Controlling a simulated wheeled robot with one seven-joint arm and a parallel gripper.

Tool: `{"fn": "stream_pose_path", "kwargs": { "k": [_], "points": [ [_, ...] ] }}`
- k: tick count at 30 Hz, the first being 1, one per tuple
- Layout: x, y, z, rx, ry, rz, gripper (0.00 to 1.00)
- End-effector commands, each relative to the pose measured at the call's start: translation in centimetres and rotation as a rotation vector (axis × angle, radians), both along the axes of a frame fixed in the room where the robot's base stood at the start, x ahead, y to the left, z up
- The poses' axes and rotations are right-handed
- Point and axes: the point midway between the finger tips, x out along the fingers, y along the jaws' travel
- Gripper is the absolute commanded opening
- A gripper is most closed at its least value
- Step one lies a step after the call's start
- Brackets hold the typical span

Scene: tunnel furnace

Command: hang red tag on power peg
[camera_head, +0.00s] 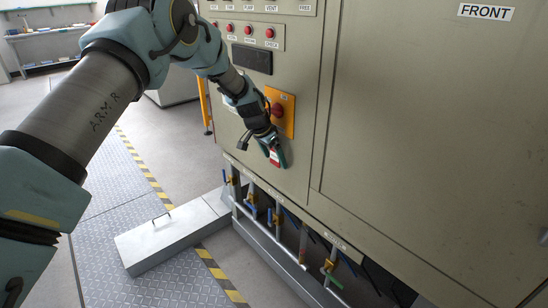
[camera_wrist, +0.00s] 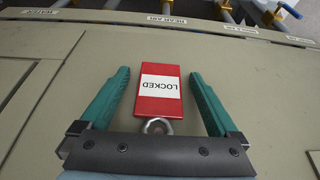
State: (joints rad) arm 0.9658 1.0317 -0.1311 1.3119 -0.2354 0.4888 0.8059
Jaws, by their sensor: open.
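A red tag (camera_wrist: 157,105) with a white label reading LOCKED lies flat against or close to the panel in the wrist view. A grey metal ring (camera_wrist: 157,126) shows at its end nearest my gripper. My gripper (camera_wrist: 160,76) is open, with one green finger on each side of the tag and gaps between. In the head view my gripper (camera_head: 275,153) is at the cabinet front, below a red rotary switch (camera_head: 277,110) on a yellow plate, with the tag (camera_head: 274,158) between its fingers. No peg shows clearly; I cannot tell if the ring is on one.
Labelled pipes with coloured valve handles (camera_head: 270,215) run below the cabinet panel (camera_head: 300,130). A low grey box (camera_head: 165,238) with a handle stands on the floor at left. Red buttons (camera_head: 249,30) line the panel above. The aisle floor at left is open.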

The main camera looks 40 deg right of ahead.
Motion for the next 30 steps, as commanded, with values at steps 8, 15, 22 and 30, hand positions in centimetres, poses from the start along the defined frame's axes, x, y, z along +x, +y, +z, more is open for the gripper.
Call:
{"fn": "stream_pose_path", "kwargs": {
  "k": [8, 15, 22, 30],
  "points": [
    [0.1, 0.6, 1.7, -0.003, -0.002, 0.001, 0.96],
    [0.2, 2.5, 6.0, -0.002, -0.002, 0.001, 0.96],
    [0.3, 3.8, 9.2, -0.002, -0.001, 0.0, 0.96],
    [0.2, 4.2, 10.0, 0.001, 0.0, -0.001, 0.96]
  ]
}}
